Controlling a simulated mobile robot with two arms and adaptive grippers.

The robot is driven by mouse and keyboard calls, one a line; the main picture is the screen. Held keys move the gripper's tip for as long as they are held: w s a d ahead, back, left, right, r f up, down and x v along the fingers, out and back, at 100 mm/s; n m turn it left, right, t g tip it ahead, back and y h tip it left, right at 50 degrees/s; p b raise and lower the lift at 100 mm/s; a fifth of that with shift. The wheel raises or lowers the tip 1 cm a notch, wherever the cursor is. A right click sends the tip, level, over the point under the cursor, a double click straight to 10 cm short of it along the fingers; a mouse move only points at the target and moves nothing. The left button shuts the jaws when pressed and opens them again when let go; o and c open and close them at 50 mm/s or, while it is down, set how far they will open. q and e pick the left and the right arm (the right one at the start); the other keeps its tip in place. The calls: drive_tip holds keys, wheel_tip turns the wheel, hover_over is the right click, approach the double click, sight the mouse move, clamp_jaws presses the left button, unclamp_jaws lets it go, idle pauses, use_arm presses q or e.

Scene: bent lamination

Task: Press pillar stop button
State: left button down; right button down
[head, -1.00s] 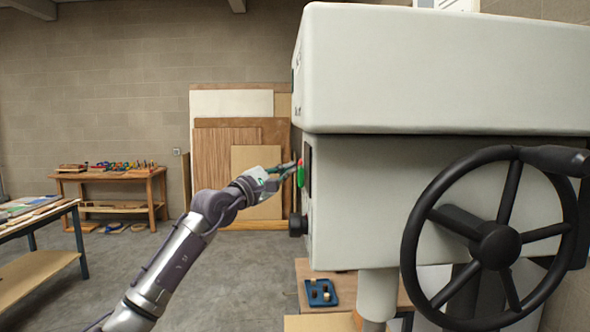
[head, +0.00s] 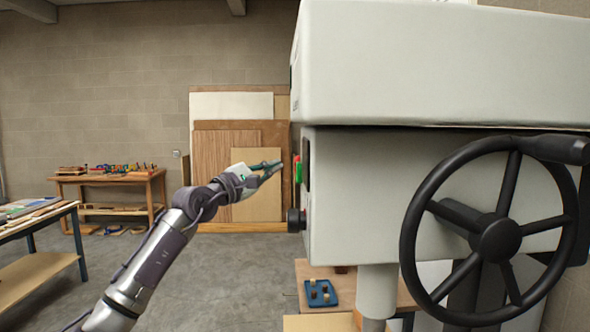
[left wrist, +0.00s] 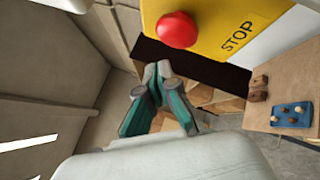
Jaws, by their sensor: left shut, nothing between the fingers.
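The red stop button (left wrist: 177,30) is a round dome on a yellow plate (left wrist: 222,22) marked STOP, at the top of the left wrist view. My left gripper (left wrist: 158,72) is shut and empty, below and left of the button in that view, apart from it. In the head view my left gripper (head: 279,164) is beside the left face of the grey machine (head: 380,190), with a small gap. A green control (head: 298,171) shows edge-on there. I cannot clearly make out the STOP plate in the head view. My right gripper is not in view.
A large black handwheel (head: 495,238) sticks out from the machine at the right. A black knob (head: 295,220) juts from its left face. A blue tray (head: 320,293) lies on a wooden surface below. Workbenches stand at left; the floor between is clear.

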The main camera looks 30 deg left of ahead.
use_arm(q)
drive_tip(key=s+a, duration=0.1)
drive_tip(key=s+a+b, duration=0.1)
drive_tip(key=a, duration=0.1)
idle(0.9)
